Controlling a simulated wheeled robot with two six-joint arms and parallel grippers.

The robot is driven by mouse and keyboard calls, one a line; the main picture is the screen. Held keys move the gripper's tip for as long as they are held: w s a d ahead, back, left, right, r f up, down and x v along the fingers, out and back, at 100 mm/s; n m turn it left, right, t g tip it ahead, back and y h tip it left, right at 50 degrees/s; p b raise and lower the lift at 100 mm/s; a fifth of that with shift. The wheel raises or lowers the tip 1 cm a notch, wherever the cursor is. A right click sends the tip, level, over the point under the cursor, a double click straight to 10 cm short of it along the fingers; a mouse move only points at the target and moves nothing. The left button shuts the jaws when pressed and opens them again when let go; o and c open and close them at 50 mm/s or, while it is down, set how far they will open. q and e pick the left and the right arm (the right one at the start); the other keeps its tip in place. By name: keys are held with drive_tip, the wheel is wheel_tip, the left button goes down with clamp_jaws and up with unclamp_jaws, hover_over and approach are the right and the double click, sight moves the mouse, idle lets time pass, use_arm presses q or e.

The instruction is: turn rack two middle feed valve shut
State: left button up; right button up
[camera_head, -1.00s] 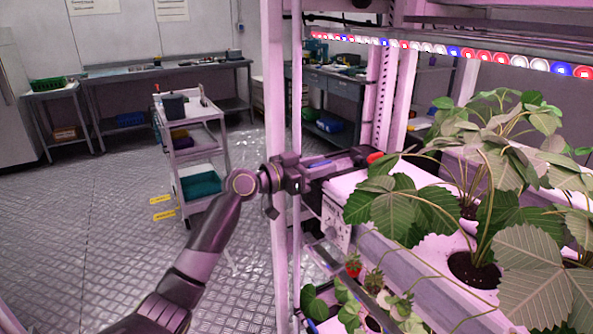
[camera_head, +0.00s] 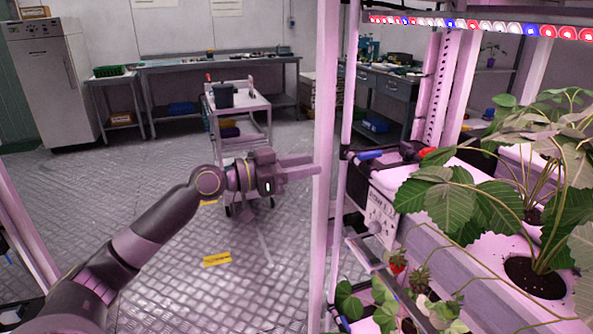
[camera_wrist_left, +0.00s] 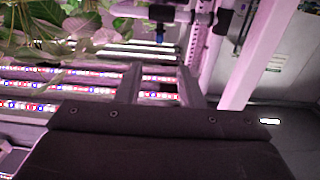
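A valve with a blue lever (camera_head: 369,154) sits at the end of the rack's planting channel (camera_head: 430,200), just right of the pink post. The lever lies roughly level in the head view. A red part (camera_head: 426,152) shows at the right end of the dark fitting. My left gripper (camera_head: 315,167) is open and empty, left of the valve and apart from it, with its fingertips at the post. In the left wrist view the blue piece (camera_wrist_left: 160,37) shows beyond the two spread fingers (camera_wrist_left: 160,82). My right gripper is not in view.
The pink rack post (camera_head: 325,120) stands between my left gripper and the valve. A white cart (camera_head: 258,104) stands behind my gripper. The metal floor at left is mostly clear.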

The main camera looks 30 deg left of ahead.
use_arm(q)
drive_tip(key=shift+s+a, duration=0.4)
drive_tip(key=shift+s, duration=0.15)
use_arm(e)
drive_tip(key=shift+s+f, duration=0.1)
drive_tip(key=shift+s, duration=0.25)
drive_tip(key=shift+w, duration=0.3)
